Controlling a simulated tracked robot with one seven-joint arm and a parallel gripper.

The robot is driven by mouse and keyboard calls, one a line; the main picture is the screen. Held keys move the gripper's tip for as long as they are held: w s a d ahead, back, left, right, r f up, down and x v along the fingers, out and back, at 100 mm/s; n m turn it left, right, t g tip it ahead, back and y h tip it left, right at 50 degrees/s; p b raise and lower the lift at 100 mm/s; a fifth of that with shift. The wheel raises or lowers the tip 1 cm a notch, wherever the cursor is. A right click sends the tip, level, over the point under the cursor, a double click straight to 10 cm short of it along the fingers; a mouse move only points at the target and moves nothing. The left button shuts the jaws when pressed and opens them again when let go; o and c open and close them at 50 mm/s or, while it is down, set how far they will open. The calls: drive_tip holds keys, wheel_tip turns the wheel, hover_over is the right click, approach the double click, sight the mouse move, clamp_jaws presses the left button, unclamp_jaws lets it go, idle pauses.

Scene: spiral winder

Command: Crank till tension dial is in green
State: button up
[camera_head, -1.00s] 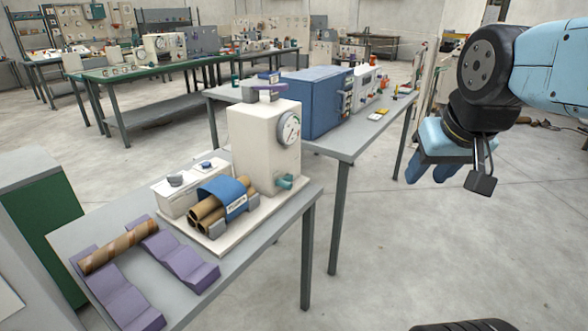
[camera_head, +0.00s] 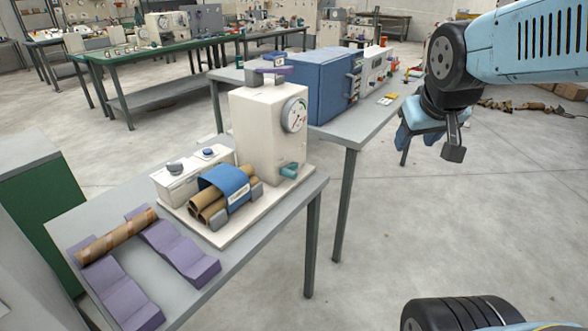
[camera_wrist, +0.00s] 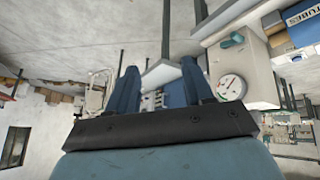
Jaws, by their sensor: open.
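The cream winder housing (camera_head: 262,135) stands on the near grey table and carries a round tension dial (camera_head: 294,115) on its right face. A teal knob (camera_head: 289,170) sticks out low on that face. In the wrist view the picture is turned over: the dial (camera_wrist: 231,88) and teal knob (camera_wrist: 233,41) lie right of the fingers. Red and green marks show on the dial, but the needle's exact reading is too small to tell. My gripper (camera_head: 412,135) hangs in the air right of the winder, well apart from it. Its blue fingers (camera_wrist: 162,80) are spread and empty.
Brown tubes under a blue band (camera_head: 228,186) sit in front of the housing. Another tube (camera_head: 117,235) lies on purple cradles (camera_head: 180,250). A blue cabinet (camera_head: 318,88) stands on the table behind. The floor (camera_head: 480,215) right of the tables is clear.

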drive_tip(key=w+d+f+n+t, duration=0.1)
drive_tip(key=w+f+n, duration=0.15)
drive_tip(key=w, duration=0.35)
drive_tip(key=w+d+f+n+t, duration=0.1)
drive_tip(key=w+f, duration=0.3)
drive_tip(key=w, duration=0.3)
drive_tip(key=n+t+y, duration=0.2)
drive_tip(key=n+y, duration=0.6)
drive_tip(key=y, duration=0.7)
approach(295, 176)
drive_tip(key=shift+m, duration=0.35)
drive_tip(key=x, duration=1)
drive_tip(key=shift+w+a, duration=0.2)
drive_tip(key=shift+w, duration=0.1)
drive_tip(key=shift+c, duration=0.3)
clamp_jaws()
